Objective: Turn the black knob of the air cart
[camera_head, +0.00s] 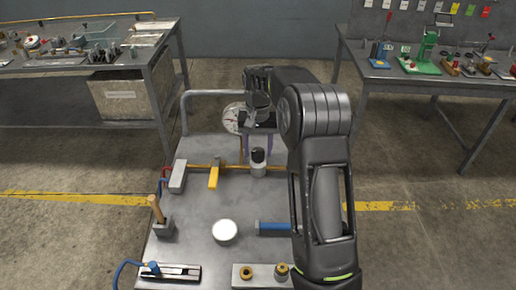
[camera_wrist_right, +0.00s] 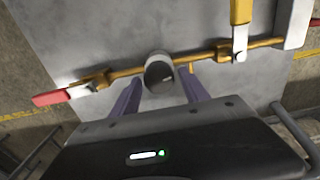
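The black knob (camera_head: 258,155) caps a short grey cylinder on the brass pipe of the air cart (camera_head: 190,245). In the right wrist view, the black knob (camera_wrist_right: 159,75) shows round and dark with a small light mark. My right gripper (camera_head: 258,147) reaches over the cart from the right; its purple fingers are spread. In the right wrist view, my right gripper (camera_wrist_right: 161,82) has one fingertip on each side of the knob, with gaps visible. I cannot tell how its height compares with the knob. My left gripper is not in view.
A yellow lever (camera_head: 214,174) stands on the pipe left of the knob. A round gauge (camera_head: 232,118) is behind, partly hidden by my arm. A white disc (camera_head: 225,231), a blue cylinder (camera_head: 273,228) and a wooden-handled tool (camera_head: 156,208) are nearer. A red handle (camera_wrist_right: 50,98) ends the pipe.

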